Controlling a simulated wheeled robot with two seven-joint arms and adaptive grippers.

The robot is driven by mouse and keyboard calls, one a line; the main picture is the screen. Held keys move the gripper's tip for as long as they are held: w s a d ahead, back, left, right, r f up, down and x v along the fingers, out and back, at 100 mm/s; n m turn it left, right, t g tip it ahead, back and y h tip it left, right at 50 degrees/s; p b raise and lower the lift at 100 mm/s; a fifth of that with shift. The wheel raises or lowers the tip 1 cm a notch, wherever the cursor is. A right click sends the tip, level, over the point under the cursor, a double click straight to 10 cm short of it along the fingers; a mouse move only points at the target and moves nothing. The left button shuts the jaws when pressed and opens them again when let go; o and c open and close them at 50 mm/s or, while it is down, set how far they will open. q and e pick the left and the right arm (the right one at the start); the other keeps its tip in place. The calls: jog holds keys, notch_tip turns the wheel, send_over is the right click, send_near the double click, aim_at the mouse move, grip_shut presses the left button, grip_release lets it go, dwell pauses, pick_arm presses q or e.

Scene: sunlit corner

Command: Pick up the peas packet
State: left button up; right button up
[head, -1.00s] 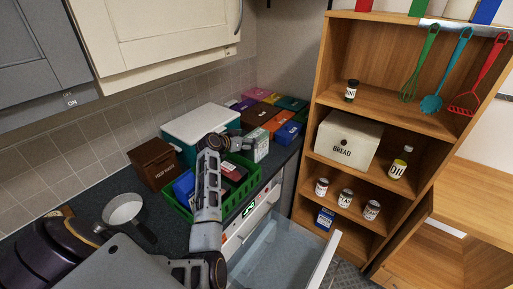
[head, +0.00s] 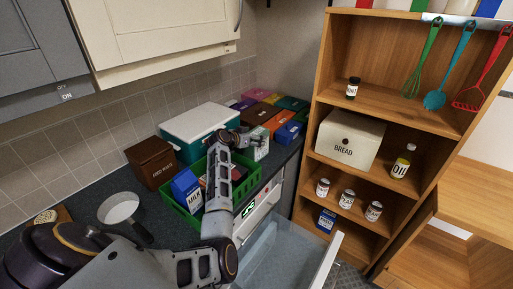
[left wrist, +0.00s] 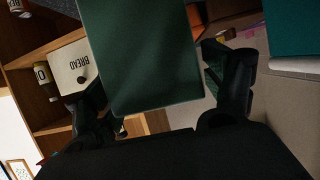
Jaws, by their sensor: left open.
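A pale packet with green on it (head: 262,147) stands on the counter at the right end of the green crate, in the head view; its label is too small to read. It looks like the peas packet. My left gripper (head: 243,135) reaches over the crate and is beside this packet. In the left wrist view, a dark green, flat-faced packet (left wrist: 140,55) stands large between the two spread fingers of my left gripper (left wrist: 165,92). I cannot tell whether either finger touches it. My right gripper is out of view.
The green crate (head: 181,213) holds a blue milk carton (head: 187,190) and other packs, partly behind my arm. A teal box with a white lid (head: 201,124), a brown box (head: 151,162) and coloured boxes stand behind. A glass-sided drawer (head: 290,255) is open below.

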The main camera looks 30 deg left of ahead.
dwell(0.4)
pick_arm(q)
jog(key=shift+r, duration=0.15)
grip_shut()
